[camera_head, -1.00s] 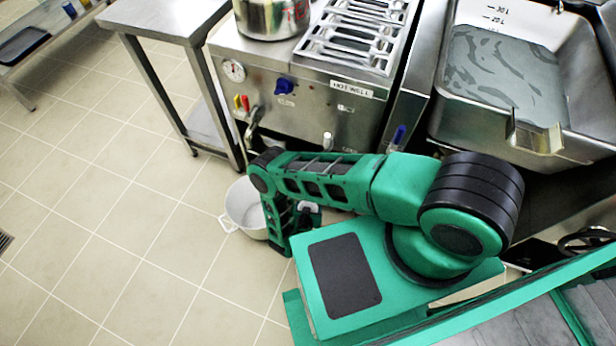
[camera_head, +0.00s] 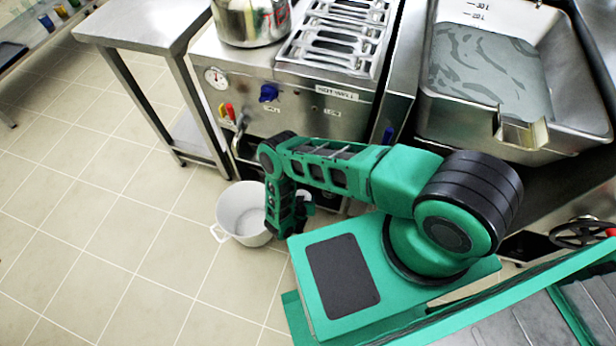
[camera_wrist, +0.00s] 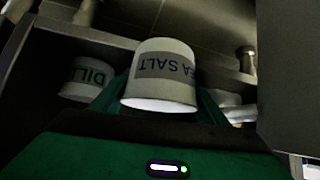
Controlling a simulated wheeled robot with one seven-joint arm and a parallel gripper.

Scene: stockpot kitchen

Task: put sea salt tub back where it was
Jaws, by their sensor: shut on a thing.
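The sea salt tub (camera_wrist: 160,88) is white with a grey label, seen close in the middle of the wrist view. Its lettering reads upside down there. My gripper (camera_wrist: 158,105) is shut on it, with a green finger at each side. In the head view, the end of my arm (camera_head: 300,205) hangs low in front of the steel cooker, and the tub cannot be made out. A second white tub marked DIL (camera_wrist: 80,80) stands to the left, apart from the held one.
Steel bars and a post (camera_wrist: 247,58) lie close around the tub in the dark. A white pot (camera_head: 240,212) is on the floor beside my arm. The hot-well cooker (camera_head: 330,110) and steel table (camera_head: 140,25) stand behind. Tiled floor at left is clear.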

